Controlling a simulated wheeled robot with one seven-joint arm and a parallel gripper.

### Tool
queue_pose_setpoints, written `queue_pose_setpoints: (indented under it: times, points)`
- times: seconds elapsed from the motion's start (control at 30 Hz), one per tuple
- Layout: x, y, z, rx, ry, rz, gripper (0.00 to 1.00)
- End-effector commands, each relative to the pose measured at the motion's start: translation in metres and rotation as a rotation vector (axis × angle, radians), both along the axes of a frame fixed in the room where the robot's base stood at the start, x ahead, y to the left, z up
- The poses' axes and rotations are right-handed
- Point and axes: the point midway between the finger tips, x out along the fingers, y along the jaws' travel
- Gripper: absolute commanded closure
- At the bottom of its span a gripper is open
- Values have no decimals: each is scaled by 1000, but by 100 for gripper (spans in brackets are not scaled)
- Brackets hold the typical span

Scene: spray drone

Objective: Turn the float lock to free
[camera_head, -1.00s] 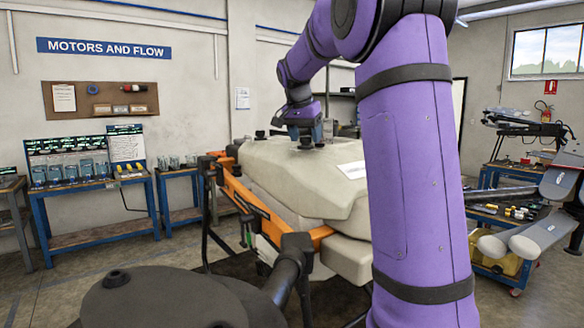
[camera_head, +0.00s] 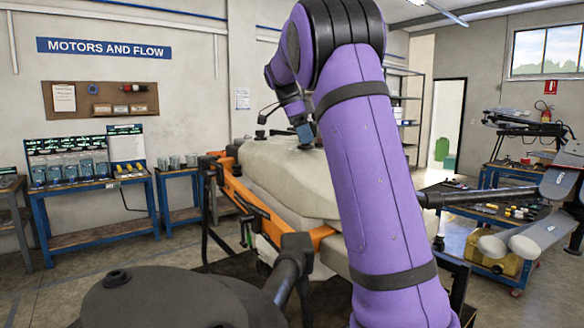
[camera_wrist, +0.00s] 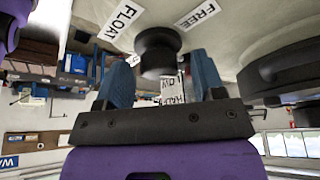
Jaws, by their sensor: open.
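The float lock appears to be a black round knob (camera_wrist: 158,48) on the pale tank in the wrist view. A white FREE label (camera_wrist: 197,15) lies to its upper right. Another label (camera_wrist: 122,20), starting with "FLO", lies to its upper left. My gripper (camera_wrist: 163,72) is open, with one blue finger on each side of the knob's lower end in the picture. I cannot tell whether either finger touches it. In the head view my gripper (camera_head: 304,136) is low over the top of the pale tank (camera_head: 275,160), and the knob cannot be made out clearly there.
A large dark round part (camera_wrist: 285,72) stands right of the knob in the wrist view. A partly hidden HALF label (camera_wrist: 181,90) shows between the fingers. The drone's orange frame (camera_head: 245,195) runs along the tank's left side. A tool cart (camera_head: 490,215) stands at right.

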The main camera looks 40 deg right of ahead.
Motion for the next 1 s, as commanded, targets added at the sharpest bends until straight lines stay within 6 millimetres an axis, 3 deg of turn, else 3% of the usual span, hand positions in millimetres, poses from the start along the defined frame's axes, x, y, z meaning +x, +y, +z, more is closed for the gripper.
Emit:
queue_pose_setpoints:
  times: [0.13,0.5,1.0]
  points:
    - [2,0,3,-1,-2,-159,37]
    - [20,16,61,-1,-3,-146,37]
    - [28,28,101,11,-4,-125,37]
